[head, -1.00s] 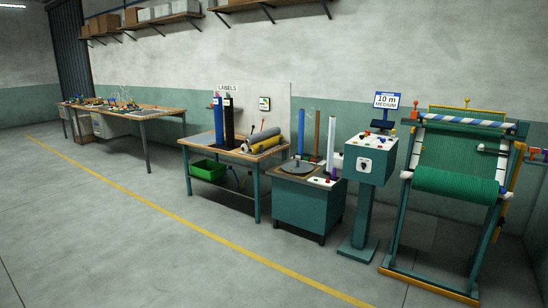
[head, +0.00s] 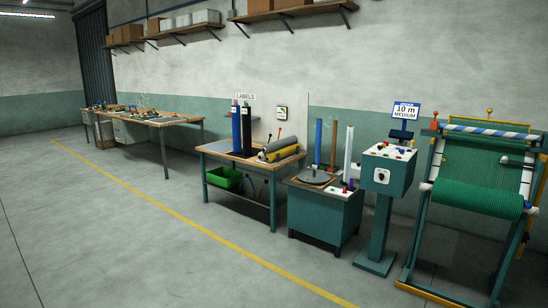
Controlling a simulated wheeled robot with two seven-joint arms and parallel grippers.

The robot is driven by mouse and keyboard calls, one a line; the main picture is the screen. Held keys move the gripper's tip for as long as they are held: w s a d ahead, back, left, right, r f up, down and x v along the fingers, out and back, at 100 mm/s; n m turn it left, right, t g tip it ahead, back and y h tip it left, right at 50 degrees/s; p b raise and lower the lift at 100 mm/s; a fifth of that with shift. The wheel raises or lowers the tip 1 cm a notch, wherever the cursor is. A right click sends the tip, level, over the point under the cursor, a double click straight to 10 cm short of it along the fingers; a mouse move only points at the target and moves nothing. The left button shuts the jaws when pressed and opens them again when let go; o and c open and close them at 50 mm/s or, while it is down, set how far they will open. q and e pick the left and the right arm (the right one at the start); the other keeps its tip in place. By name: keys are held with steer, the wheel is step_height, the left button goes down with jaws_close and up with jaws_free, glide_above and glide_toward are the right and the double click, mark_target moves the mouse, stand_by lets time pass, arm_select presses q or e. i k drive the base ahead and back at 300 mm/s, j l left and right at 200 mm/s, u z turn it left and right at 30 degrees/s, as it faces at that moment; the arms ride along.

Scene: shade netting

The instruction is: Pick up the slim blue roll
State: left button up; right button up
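A slim blue roll (head: 318,142) stands upright on the teal cabinet (head: 325,215), beside a flat round disc (head: 313,178). A second upright blue roll (head: 236,130), thicker, stands on the wooden-edged table (head: 217,148) under the LABELS sign, next to a black roll (head: 246,131). Both blue rolls are some distance off across the floor. Neither of my grippers shows in the head view.
A brown post (head: 334,143) and a white roll (head: 348,155) stand near the slim blue roll. A control pedestal (head: 386,175) and a green netting frame (head: 480,185) are to the right. A green bin (head: 223,178) sits under the table. The floor in front is clear.

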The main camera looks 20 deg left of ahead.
mark_target(235, 108)
steer(key=i+j+u, duration=0.3)
steer(key=i, duration=0.15)
steer(key=i+j+u, duration=0.3)
steer(key=i, duration=0.2)
steer(key=i+u, duration=0.3)
steer(key=i, duration=0.2)
steer(key=i+u, duration=0.15)
steer(key=i, duration=2.1)
steer(key=i+z, duration=0.1)
steer(key=i, duration=0.65)
steer(key=i+j+z, duration=0.1)
steer(key=i, duration=0.6)
steer(key=i+j+z, duration=0.1)
steer(key=i, duration=0.65)
steer(key=j, duration=0.1)
